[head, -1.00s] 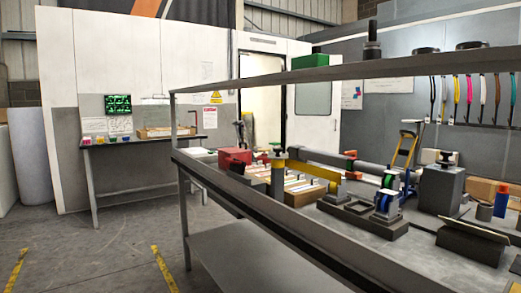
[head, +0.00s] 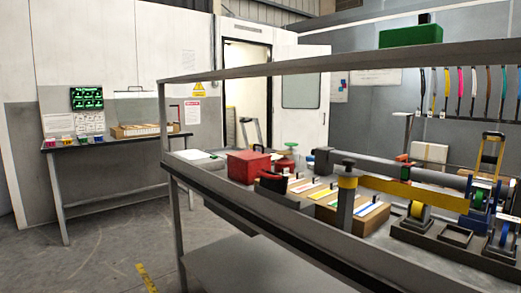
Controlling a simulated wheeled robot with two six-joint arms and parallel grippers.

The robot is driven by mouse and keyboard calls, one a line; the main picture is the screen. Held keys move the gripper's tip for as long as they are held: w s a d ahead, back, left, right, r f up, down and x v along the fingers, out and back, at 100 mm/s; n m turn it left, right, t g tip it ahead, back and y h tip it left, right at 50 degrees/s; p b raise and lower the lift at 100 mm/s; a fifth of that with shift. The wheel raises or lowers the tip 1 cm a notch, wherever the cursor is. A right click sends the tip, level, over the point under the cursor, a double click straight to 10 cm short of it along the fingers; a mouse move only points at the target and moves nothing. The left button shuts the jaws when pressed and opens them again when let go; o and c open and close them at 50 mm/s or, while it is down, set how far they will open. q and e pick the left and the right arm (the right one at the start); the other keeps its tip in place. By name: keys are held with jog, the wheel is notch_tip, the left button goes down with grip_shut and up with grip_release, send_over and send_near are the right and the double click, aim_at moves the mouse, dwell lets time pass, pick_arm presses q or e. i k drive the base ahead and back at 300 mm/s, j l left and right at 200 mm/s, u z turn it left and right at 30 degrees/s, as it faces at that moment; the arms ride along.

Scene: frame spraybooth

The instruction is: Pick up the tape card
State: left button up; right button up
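I cannot tell for sure which thing is the tape card. A wooden box (head: 364,222) on the near workbench holds several flat cards with coloured stripes (head: 322,191), partly hidden by a grey post with a yellow bar. On the far table a second shallow box (head: 133,132) holds pale cards or sheets, too small to read. Small pink, yellow and blue items (head: 67,139) stand at that table's left end. Neither of my grippers is in view.
The near workbench (head: 217,181) has a raised rail along its front. It carries a red box (head: 249,166), tape dispensers (head: 417,215) and a yellow bar (head: 407,193). The far table (head: 105,143) stands against the wall. The floor (head: 105,255) between them is open.

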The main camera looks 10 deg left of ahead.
aim_at(333, 189)
jog(key=i+j, duration=0.15)
jog(key=j, duration=0.2)
jog(key=i+j+z, duration=0.1)
jog(key=j, duration=0.25)
jog(key=i+j, duration=0.25)
jog(key=j, duration=0.15)
jog(key=i+j+z, duration=0.1)
jog(key=j, duration=0.25)
jog(key=i+j, duration=0.2)
jog(key=j, duration=0.15)
jog(key=i+j, duration=0.1)
jog(key=j, duration=0.3)
jog(key=i+j+z, duration=0.1)
jog(key=j, duration=0.25)
jog(key=i, duration=0.05)
